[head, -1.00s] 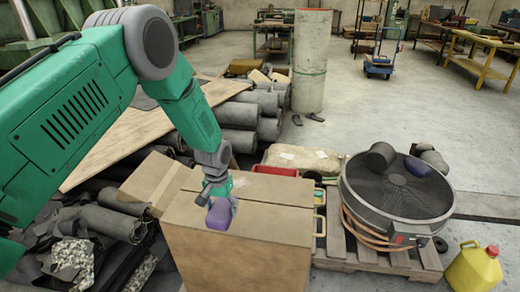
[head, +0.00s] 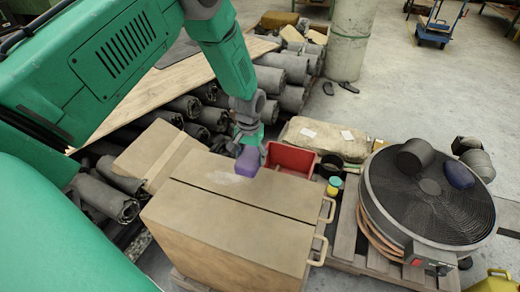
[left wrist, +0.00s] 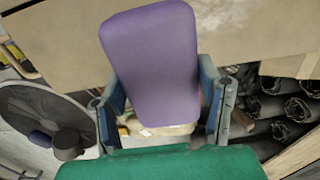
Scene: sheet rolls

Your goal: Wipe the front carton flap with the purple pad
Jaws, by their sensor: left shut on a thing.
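The purple pad (head: 248,163) is held by my left gripper (head: 246,142) near the far edge of the closed carton (head: 225,262). I cannot tell if it touches the carton. In the left wrist view the pad (left wrist: 152,62) sits between the two blue-grey fingers of the gripper (left wrist: 160,112). The carton top has two flaps split by a dark seam. The front carton flap (head: 225,222) is nearer me and looks bare. The back flap (head: 270,191) bears a pale smudge (head: 222,178) just left of the pad. My right gripper is not seen.
A red bin (head: 291,160) stands close behind the carton. A large round fan (head: 425,200) lies on a pallet to the right. Dark rolls (head: 108,198) lie at left.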

